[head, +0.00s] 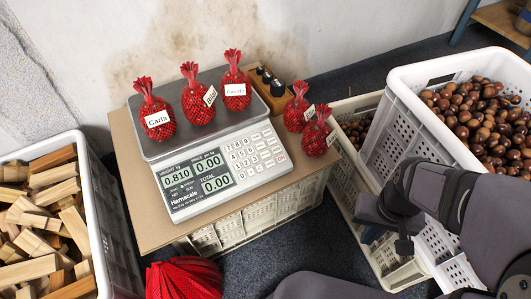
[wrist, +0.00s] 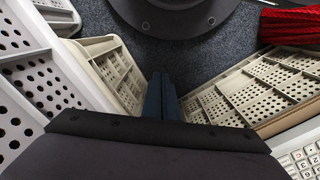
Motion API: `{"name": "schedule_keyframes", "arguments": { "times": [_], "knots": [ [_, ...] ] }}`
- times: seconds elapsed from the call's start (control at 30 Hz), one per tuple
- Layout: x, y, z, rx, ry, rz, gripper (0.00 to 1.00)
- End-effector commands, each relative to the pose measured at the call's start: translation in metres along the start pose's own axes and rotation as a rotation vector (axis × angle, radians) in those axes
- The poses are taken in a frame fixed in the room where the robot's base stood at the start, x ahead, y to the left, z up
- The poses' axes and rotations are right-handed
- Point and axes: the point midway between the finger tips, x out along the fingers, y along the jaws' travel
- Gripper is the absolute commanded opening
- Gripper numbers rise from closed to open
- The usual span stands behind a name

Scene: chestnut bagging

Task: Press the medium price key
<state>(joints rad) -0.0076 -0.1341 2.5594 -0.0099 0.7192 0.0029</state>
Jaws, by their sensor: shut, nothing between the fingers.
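The scale (head: 178,209) stands on a board. Its display reads 0.810 for weight, 0.00 for price and 0.00 for total. Its keypad (head: 250,157) is on the right of its front panel. A corner of the keypad also shows in the wrist view (wrist: 303,161), at the lower right. The key labels are too small to tell which is the medium price key. My gripper (wrist: 162,82) is shut and empty, pointing down between crates. In the head view it is right of the scale, clear of the keys.
Three red net bags (head: 198,105) with name tags sit on the scale's pan. Two more (head: 314,139) stand right of the scale. A stamp holder (head: 276,98) is behind. Chestnuts fill a crate (head: 415,125) at right; a wood crate (head: 103,235) is at left.

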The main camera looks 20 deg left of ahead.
Motion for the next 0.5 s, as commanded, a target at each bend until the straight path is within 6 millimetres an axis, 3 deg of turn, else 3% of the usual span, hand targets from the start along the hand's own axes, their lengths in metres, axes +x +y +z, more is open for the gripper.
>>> {"name": "schedule_keyframes", "arguments": {
  "times": [0.27, 0.5],
  "knots": [
    [-0.01, -0.001, 0.0, -0.209, -0.032, 0.114, 0.0],
    [-0.034, -0.006, -0.019, -0.593, -0.032, 0.342, 0.0]
  ]
}}
